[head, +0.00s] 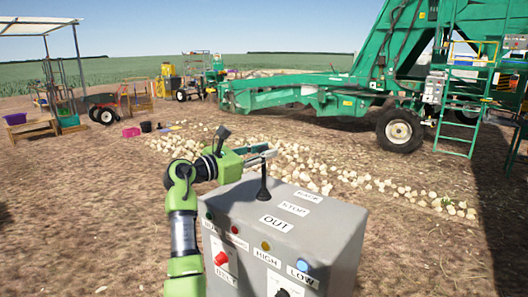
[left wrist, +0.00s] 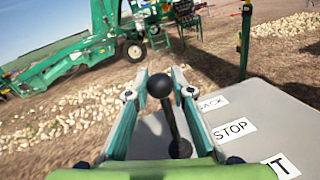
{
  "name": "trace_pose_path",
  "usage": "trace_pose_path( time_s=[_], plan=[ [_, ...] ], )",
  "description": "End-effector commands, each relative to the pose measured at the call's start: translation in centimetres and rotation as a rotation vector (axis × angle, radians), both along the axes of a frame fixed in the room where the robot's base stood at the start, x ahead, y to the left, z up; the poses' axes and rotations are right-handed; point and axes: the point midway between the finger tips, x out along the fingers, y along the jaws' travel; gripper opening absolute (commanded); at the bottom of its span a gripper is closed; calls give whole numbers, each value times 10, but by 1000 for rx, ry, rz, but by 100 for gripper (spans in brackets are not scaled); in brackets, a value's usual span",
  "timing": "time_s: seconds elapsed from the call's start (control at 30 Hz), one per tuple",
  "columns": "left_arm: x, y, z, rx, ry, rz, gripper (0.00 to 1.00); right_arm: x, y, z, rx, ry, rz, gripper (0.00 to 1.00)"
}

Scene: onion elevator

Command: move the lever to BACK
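The grey control box (head: 285,230) stands in front of me with a black ball-topped lever (head: 263,186) on its top. The lever looks about upright in the head view, with its foot beside the OUT (head: 276,223) and STOP (head: 293,209) labels. The BACK label (head: 307,196) lies beyond STOP. My left gripper (head: 262,156) is at the knob's height. In the left wrist view its two fingers (left wrist: 159,82) stand apart on either side of the black knob (left wrist: 159,85); I cannot tell whether they touch it. My right gripper is not in view.
The box front has a red knob (head: 221,259), coloured lights and HIGH and LOW labels. Onions (head: 330,180) lie in a strip on the ground behind the box. A green machine (head: 300,92) stands farther back. The air above the box's right side is clear.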

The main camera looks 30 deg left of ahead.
Motion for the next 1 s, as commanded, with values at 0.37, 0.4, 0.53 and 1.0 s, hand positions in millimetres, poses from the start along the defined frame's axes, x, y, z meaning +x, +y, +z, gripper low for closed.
trace_pose_path(
  time_s=[0.37,0.4,0.53,1.0],
  plan=[
    [9,0,11,19,42,0,0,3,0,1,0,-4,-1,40],
    [10,0,10,21,52,0,0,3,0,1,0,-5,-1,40],
    [16,0,6,17,88,0,0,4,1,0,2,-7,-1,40],
    [63,-4,-13,8,108,1,0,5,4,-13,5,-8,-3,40]
  ],
)
